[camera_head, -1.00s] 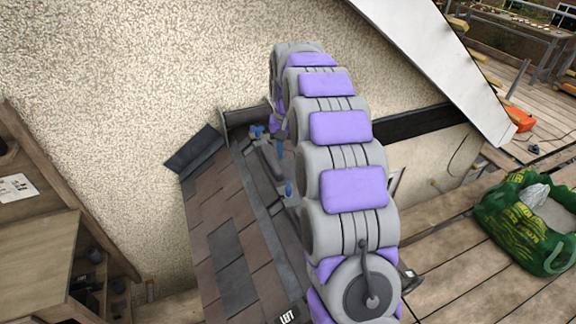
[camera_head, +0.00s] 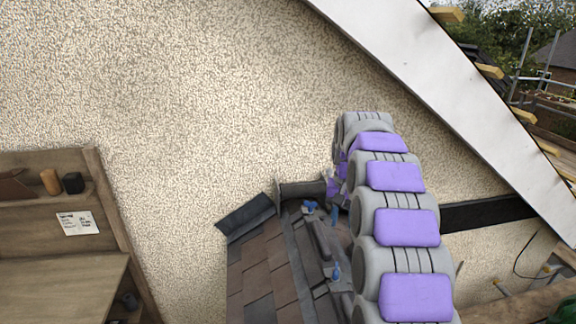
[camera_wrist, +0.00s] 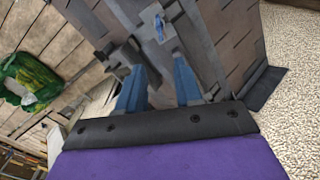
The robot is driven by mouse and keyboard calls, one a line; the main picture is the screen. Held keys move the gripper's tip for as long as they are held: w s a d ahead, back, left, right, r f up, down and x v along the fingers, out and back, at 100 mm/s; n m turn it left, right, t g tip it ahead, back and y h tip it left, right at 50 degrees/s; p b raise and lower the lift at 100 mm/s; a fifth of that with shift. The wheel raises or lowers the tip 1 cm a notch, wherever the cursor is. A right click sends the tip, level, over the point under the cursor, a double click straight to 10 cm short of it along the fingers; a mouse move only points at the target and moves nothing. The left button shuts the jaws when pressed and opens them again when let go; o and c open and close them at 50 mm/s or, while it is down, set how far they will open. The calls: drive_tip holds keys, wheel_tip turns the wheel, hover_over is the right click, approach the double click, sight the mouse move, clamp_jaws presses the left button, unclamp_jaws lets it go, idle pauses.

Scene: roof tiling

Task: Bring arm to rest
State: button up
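My gripper (camera_wrist: 156,62) shows in the wrist view as two blue fingers standing apart, with roof surface visible between them. It is open and holds nothing that I can see. It points at the small tiled roof (camera_wrist: 212,45), and I cannot tell whether the fingertips touch it. In the head view my grey and purple arm reaches forward over the right side of the same roof (camera_head: 262,282). The far end of the arm is bent down beside the rendered wall, and the gripper is largely hidden there.
The rendered wall (camera_head: 220,100) stands close behind the roof. A dark slab (camera_head: 247,219) sticks out at the roof's far left corner. A wooden shelf unit (camera_head: 60,290) stands left. A white sloping board (camera_head: 440,75) crosses upper right. A green bag (camera_wrist: 30,78) lies on planks.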

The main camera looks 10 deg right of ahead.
drive_tip(key=s+a+f+n+g+b, duration=0.1)
drive_tip(key=s+a+f+n+b, duration=0.3)
drive_tip(key=s, duration=1.1)
drive_tip(key=s+a+f+m+b, duration=0.15)
drive_tip(key=s+a, duration=0.55)
drive_tip(key=s, duration=0.7)
drive_tip(key=s+f+n+b, duration=0.1)
drive_tip(key=s+f, duration=0.3)
drive_tip(key=s, duration=0.3)
drive_tip(key=s+a+f+n+b, duration=0.1)
drive_tip(key=s+f+b, duration=0.1)
drive_tip(key=s+f, duration=0.2)
drive_tip(key=s, duration=0.3)
drive_tip(key=shift+g, duration=0.4)
drive_tip(key=shift+s+a, duration=0.1)
